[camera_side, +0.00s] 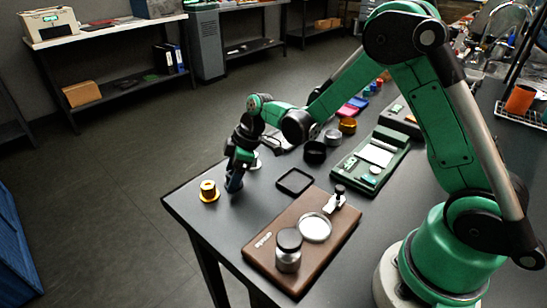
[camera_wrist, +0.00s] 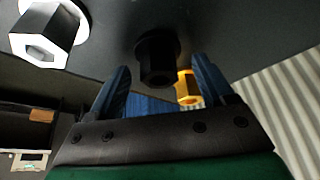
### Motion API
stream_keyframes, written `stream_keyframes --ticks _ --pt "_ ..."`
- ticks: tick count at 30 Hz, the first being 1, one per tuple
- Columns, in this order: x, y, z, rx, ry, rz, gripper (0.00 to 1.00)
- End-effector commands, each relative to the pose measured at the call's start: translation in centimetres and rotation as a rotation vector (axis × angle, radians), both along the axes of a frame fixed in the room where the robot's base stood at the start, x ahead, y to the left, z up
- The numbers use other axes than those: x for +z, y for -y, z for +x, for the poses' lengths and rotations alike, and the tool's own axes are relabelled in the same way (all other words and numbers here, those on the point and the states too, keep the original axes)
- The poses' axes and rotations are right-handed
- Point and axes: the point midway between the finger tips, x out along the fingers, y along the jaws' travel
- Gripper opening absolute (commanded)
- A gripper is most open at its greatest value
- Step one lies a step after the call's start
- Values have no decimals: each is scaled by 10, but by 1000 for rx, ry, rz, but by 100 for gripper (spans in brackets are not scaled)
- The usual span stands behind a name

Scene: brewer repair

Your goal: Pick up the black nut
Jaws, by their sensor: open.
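The black nut (camera_wrist: 157,62) is a dark flanged piece in the wrist view, standing on the dark table top between the two blue fingers of my gripper (camera_wrist: 162,78). A gap shows on each side, so the open fingers do not appear to touch it. In the side view my gripper (camera_side: 234,182) points down close to the table's left corner; the black nut cannot be made out there. A gold nut (camera_side: 208,189) stands just left of the gripper and also shows in the wrist view (camera_wrist: 187,90). A white nut (camera_wrist: 48,35) stands at the wrist view's upper left.
A brown case (camera_side: 273,252) with a metal jar (camera_side: 288,251) and a round glass lid (camera_side: 314,228) lies in front. A black square frame (camera_side: 295,182) lies right of my gripper. A green tray (camera_side: 350,168) and dark and gold rings are farther right.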

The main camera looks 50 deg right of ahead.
Motion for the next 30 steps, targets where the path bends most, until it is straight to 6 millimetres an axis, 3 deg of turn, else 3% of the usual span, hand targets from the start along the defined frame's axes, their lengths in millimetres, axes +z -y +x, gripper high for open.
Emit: stream_keyframes --ticks 9,11,17,18,30 --pt "-4 -1 1 -1 0 0 74" --pt "-3 -1 1 -1 0 0 60" --pt "-3 -1 1 -1 0 0 3" --pt "-3 -1 1 -1 0 0 0" --pt "5 -1 1 -1 0 0 0"
